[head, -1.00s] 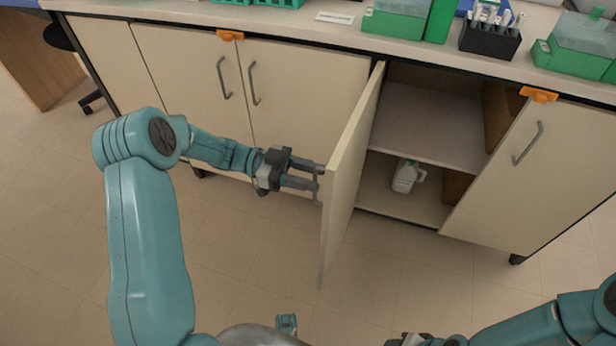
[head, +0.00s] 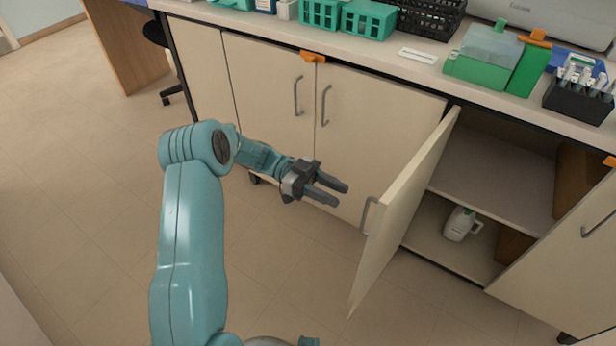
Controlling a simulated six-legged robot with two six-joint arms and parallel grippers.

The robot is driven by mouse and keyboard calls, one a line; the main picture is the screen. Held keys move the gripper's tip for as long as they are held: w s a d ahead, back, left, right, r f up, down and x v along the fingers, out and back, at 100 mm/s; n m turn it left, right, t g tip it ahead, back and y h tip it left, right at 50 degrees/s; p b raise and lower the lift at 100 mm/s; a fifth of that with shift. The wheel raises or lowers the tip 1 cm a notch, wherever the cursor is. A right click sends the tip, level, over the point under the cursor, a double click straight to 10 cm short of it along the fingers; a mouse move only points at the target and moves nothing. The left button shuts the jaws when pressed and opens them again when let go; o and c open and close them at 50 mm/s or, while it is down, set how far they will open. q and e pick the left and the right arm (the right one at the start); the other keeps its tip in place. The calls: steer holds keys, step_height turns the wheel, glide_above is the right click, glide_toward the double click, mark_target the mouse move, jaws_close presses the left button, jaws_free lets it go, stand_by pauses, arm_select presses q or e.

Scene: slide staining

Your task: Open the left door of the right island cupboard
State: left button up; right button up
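The left door (head: 399,219) of the right island cupboard stands swung wide open, out toward me. Its grey handle (head: 368,214) is on the side facing my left gripper. My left gripper (head: 341,194) is open and empty, a little to the left of the handle and apart from it. The cupboard's inside shows a shelf (head: 485,178) and a white jug (head: 459,224) on the bottom. My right gripper is out of view.
The left cupboard's two doors (head: 270,90) (head: 365,120) are closed, with an orange latch (head: 313,57) at their top. The counter carries green racks (head: 368,19), a black basket (head: 432,17) and a tube rack (head: 580,92). The floor (head: 290,265) in front is clear.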

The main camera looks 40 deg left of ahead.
arm_select(q)
steer(key=s+a, duration=0.1)
steer(key=a, duration=0.7)
steer(key=shift+s+a, duration=0.1)
steer(key=shift+s, duration=0.05)
